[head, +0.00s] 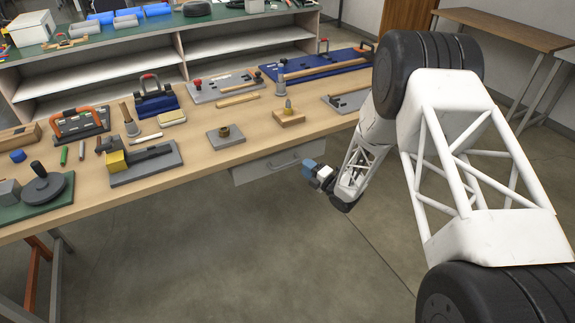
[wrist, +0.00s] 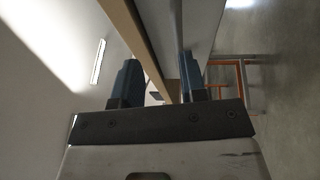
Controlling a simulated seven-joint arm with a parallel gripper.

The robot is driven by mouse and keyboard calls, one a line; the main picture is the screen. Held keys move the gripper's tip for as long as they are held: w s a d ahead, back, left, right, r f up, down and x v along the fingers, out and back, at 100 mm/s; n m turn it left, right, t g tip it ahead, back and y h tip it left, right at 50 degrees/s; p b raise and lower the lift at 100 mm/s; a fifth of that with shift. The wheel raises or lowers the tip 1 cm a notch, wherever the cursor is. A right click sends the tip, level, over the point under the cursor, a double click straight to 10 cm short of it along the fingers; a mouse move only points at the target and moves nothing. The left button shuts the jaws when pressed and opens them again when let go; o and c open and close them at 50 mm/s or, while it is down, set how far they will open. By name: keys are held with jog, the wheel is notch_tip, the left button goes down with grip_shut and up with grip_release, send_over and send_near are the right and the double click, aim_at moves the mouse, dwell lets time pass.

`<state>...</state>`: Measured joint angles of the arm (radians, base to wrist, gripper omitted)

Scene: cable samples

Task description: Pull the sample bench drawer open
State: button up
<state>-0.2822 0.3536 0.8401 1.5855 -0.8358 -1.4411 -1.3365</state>
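The sample bench drawer (head: 248,174) is a pale grey box front hanging under the bench top's front edge, at the middle of the head view. Its bar handle (head: 285,164) runs across the front. The drawer front looks close to flush under the edge. My gripper (head: 311,170), with blue fingers, is just right of the drawer front and apart from the handle in the picture. In the wrist view the two fingers of my gripper (wrist: 158,72) stand apart with nothing clearly held between them.
Open floor (head: 230,250) lies in front of the bench. Orange bench legs (head: 38,262) stand at the left.

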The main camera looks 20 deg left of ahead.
aim_at(287, 164)
jog(key=f, duration=0.1)
jog(key=s+a+f+n+g+y, duration=0.1)
jog(key=shift+s+a+f, duration=0.1)
jog(key=shift+s+f, duration=0.2)
jog(key=shift+f, duration=0.05)
jog(key=shift+w+a, duration=0.1)
jog(key=shift+a, duration=0.05)
jog(key=shift+x, duration=3.75)
jog(key=shift+r, duration=0.1)
jog(key=shift+c, duration=0.2)
grip_shut()
